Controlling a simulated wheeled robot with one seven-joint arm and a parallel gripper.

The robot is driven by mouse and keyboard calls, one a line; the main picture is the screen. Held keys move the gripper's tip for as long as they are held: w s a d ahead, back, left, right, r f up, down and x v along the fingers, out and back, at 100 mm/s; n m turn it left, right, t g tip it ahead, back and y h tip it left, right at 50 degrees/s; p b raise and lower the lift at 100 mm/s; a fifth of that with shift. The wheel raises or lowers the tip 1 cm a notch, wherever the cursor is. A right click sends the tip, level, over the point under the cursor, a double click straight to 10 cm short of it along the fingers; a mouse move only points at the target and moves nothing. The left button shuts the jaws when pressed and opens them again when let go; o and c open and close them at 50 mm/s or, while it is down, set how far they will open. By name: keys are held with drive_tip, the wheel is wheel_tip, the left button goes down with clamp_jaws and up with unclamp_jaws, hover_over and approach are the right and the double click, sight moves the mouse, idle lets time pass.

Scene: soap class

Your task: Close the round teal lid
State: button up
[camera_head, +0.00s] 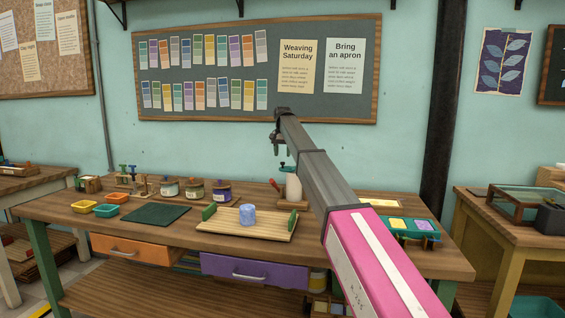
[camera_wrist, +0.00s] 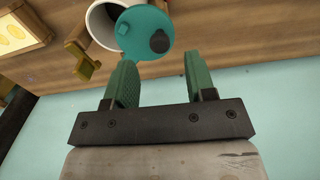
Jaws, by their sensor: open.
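The round teal lid (camera_wrist: 140,40) with a dark round knob shows in the wrist view, just beyond my fingers. It overlaps the rim of a white round pot (camera_wrist: 97,22), whose open mouth shows beside it, so the lid stands open. In the head view the white pot (camera_head: 294,187) is at the back of the bench, and the lid (camera_head: 291,169) is a small teal strip at its top. My gripper (camera_wrist: 158,61) is open and empty, with the lid ahead of its green fingertips. In the head view my gripper (camera_head: 277,148) hangs above the pot.
A wooden tray (camera_head: 265,231) with a blue block (camera_head: 248,214) lies in front of the pot. Several lidded jars (camera_head: 195,190) stand to its left. A brown wooden piece (camera_wrist: 84,58) is close beside the pot in the wrist view. The air around my gripper is free.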

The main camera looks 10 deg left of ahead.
wheel_tip(320, 180, down, 4)
drive_tip(key=shift+f, duration=0.15)
drive_tip(key=shift+c, duration=0.3)
clamp_jaws()
